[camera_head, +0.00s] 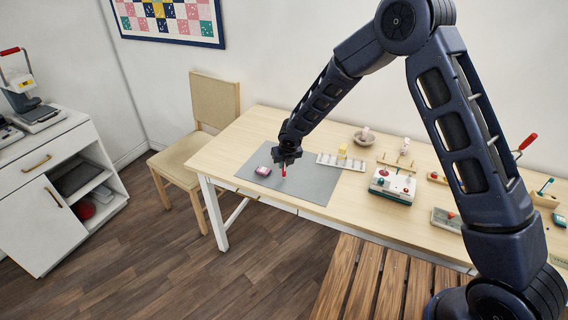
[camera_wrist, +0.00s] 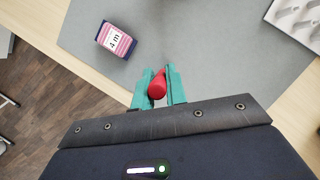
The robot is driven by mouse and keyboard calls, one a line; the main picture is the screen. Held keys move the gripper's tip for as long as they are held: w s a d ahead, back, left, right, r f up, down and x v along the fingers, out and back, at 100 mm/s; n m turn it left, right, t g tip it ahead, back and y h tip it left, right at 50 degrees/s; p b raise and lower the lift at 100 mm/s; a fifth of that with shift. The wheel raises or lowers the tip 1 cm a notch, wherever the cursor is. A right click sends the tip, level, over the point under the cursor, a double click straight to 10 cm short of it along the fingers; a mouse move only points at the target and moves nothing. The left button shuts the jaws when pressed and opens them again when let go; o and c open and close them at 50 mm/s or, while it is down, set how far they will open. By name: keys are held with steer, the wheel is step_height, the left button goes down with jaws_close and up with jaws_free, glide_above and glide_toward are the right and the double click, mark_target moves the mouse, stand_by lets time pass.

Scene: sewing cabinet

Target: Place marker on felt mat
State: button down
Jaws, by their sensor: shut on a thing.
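The marker (camera_wrist: 157,88) is red and sits between the teal fingertips of my gripper (camera_wrist: 158,88) in the wrist view. In the head view the red marker (camera_head: 284,171) hangs roughly upright below my gripper (camera_head: 285,158). My gripper is shut on it, over the grey felt mat (camera_head: 310,184). The mat also fills much of the wrist view (camera_wrist: 215,40). I cannot tell whether the marker's lower end touches the mat.
A small pink and dark box (camera_head: 263,171) lies on the mat left of my gripper; it also shows in the wrist view (camera_wrist: 117,40). A white slotted tray (camera_head: 328,160) stands right of the mat. Several other items occupy the table's right side. A chair (camera_head: 195,130) stands at left.

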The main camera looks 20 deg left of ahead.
steer(key=c, duration=1.4)
jaws_free()
steer(key=shift+f, duration=0.1)
steer(key=v, duration=1.2)
